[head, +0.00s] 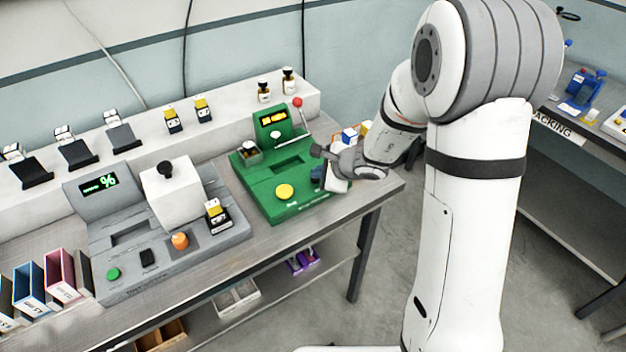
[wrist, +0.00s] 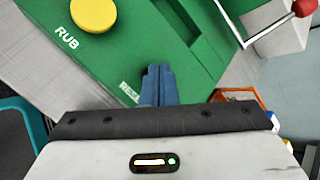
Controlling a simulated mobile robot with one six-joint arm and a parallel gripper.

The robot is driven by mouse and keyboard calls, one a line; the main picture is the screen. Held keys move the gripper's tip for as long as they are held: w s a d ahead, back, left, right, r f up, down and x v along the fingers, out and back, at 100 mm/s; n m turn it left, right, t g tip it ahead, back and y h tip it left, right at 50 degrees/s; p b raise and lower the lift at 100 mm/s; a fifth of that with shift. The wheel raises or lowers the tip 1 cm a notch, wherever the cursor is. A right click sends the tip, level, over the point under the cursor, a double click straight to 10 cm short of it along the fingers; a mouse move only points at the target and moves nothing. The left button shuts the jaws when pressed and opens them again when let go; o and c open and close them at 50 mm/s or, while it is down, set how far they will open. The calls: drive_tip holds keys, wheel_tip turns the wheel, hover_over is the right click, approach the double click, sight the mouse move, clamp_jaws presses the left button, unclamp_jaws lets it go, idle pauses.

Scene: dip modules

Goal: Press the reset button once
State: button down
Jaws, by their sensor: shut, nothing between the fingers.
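The green machine (head: 262,195) stands at the right end of the bench, with a lit yellow display. A round yellow button (head: 285,191) sits on its deck. In the wrist view the same yellow button (wrist: 94,14) has the word RUB beside it. White lettering that seems to begin RESE (wrist: 130,92) is on the green deck just left of my fingers. No button cap shows beside that lettering; my gripper may hide it. My gripper (head: 316,174) is shut and empty over the right part of the green deck. Its blue fingers (wrist: 158,70) are together. I cannot tell whether they touch anything.
A red-knobbed lever (head: 297,102) rises at the machine's back right. A grey machine (head: 135,235) with a green button (head: 112,273) and an orange knob (head: 180,240) stands to the left. Small boxes (head: 350,136) lie behind my gripper.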

drive_tip(key=shift+f+b, duration=0.2)
drive_tip(key=shift+b, duration=0.1)
drive_tip(key=shift+r, duration=0.1)
idle(0.5)
drive_tip(key=shift+r+p, duration=0.45)
drive_tip(key=shift+r, duration=0.25)
drive_tip(key=shift+r, duration=0.1)
wheel_tip(320, 180, up, 5)
drive_tip(key=p, duration=0.3)
drive_tip(key=shift+p, duration=0.3)
idle(0.4)
